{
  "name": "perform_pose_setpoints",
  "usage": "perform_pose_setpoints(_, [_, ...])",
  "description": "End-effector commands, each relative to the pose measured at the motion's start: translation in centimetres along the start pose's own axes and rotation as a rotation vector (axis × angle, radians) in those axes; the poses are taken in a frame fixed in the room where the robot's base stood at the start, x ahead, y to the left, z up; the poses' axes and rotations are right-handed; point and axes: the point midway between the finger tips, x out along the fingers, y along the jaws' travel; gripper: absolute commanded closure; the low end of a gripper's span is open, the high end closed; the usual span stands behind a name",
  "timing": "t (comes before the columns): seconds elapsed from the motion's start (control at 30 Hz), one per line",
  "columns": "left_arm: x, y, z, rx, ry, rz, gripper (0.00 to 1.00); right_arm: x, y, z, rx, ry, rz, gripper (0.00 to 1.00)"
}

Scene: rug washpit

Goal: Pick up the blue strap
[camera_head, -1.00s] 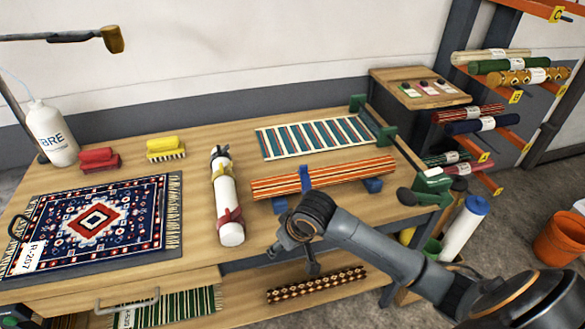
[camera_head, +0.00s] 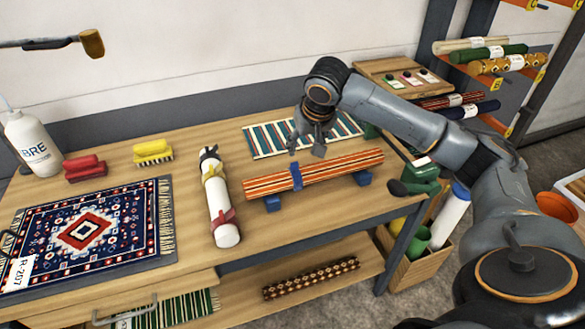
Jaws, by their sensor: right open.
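The blue strap (camera_head: 296,177) lies across the orange striped rolled rug (camera_head: 336,166) near its middle, on the workbench. The roll rests on two blue blocks (camera_head: 272,203). My right gripper (camera_head: 307,151) is open and empty. It points down just above and behind the strap as seen here, with its fingers spread; the exact gap to the strap is hard to tell. The strap's underside is hidden by the roll. My left gripper is not in view.
A white tube (camera_head: 221,212) with black, yellow and red straps lies left of the roll. A teal striped rug (camera_head: 265,139) lies behind it. A patterned navy rug (camera_head: 128,232), brushes (camera_head: 153,151) and a white bottle (camera_head: 36,143) stand further left. A green clamp (camera_head: 420,176) is at the right edge.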

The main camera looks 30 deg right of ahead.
Motion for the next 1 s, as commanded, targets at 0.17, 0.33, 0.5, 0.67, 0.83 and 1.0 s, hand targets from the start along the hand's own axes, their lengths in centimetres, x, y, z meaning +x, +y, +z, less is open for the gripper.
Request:
perform_pose_setpoints(0.17, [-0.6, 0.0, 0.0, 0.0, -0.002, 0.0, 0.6, 3.7, -0.1, 0.1, -0.001, -0.006, 0.001, 0.47])
perform_pose_setpoints(0.33, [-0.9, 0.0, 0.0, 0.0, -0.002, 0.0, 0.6, 6.3, -0.1, 0.0, -0.002, -0.002, 0.0, 0.47])
perform_pose_setpoints(0.5, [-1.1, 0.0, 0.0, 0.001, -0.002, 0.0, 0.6, 7.4, -0.2, -0.1, -0.003, -0.001, 0.0, 0.47])
perform_pose_setpoints(0.67, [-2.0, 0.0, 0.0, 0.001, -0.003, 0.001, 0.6, 9.0, -0.5, -0.8, -0.003, -0.002, 0.0, 0.47])
perform_pose_setpoints(0.83, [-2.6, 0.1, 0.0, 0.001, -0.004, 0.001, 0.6, 11.4, -0.6, -1.1, -0.003, -0.002, 0.001, 0.47])
perform_pose_setpoints(1.0, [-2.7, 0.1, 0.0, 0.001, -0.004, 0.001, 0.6, 12.5, -0.6, -1.0, -0.004, 0.001, 0.0, 0.47])
